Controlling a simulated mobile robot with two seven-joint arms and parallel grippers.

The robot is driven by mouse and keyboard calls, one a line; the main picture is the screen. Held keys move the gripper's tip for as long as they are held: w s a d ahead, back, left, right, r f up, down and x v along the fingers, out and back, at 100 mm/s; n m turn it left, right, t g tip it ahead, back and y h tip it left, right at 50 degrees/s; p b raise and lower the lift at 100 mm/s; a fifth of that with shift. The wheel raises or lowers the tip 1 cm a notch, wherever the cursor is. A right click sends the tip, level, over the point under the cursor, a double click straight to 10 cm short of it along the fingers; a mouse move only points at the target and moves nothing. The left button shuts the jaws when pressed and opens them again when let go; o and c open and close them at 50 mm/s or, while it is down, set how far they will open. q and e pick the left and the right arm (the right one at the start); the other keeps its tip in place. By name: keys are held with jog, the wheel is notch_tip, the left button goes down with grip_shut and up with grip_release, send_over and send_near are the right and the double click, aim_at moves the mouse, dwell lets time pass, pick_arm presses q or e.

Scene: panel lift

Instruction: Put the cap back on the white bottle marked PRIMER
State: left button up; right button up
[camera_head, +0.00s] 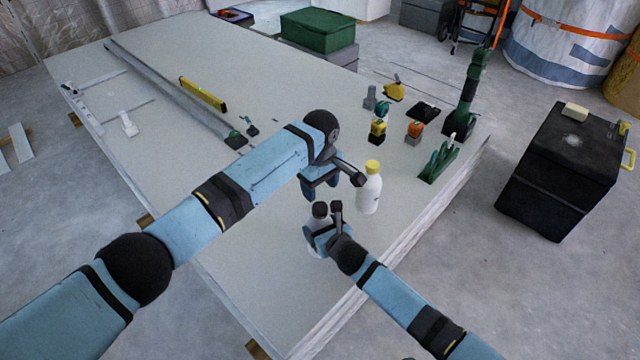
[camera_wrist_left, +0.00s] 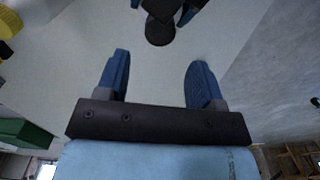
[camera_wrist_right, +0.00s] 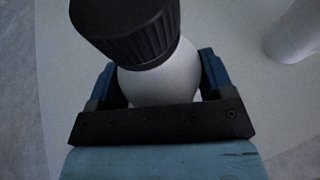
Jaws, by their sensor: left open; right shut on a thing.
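A white bottle (camera_wrist_right: 163,82) stands between the fingers of my right gripper (camera_head: 317,233), which is shut on it at the table's near edge. A black ribbed cap (camera_wrist_right: 128,30) sits on top of this bottle; I cannot tell how tightly. The cap also shows in the head view (camera_head: 320,210) and the left wrist view (camera_wrist_left: 159,33). My left gripper (camera_head: 320,190) is open and empty, a little above and beyond the capped bottle. A second white bottle with a yellow cap (camera_head: 372,167) stands just to the right. No PRIMER marking is readable on either bottle.
The pale table (camera_head: 270,265) is clear around the bottles. Several tools, including an orange-topped one (camera_head: 414,128) and a green one (camera_head: 438,162), stand at its right. A yellow level (camera_head: 203,94) and long rail lie at the back left. A black case (camera_head: 563,165) is on the floor.

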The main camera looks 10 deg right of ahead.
aim_at(320, 207)
pick_arm(q)
jog(key=shift+r+n, duration=0.3)
jog(key=shift+n, duration=0.3)
jog(key=shift+f, duration=0.1)
jog(key=shift+f, duration=3.9)
jog(key=shift+c, duration=0.3)
jog(key=c, duration=0.9)
jog(key=shift+o, duration=0.2)
jog(key=m, duration=0.6)
jog(key=shift+m, duration=0.4)
jog(key=o, duration=1)
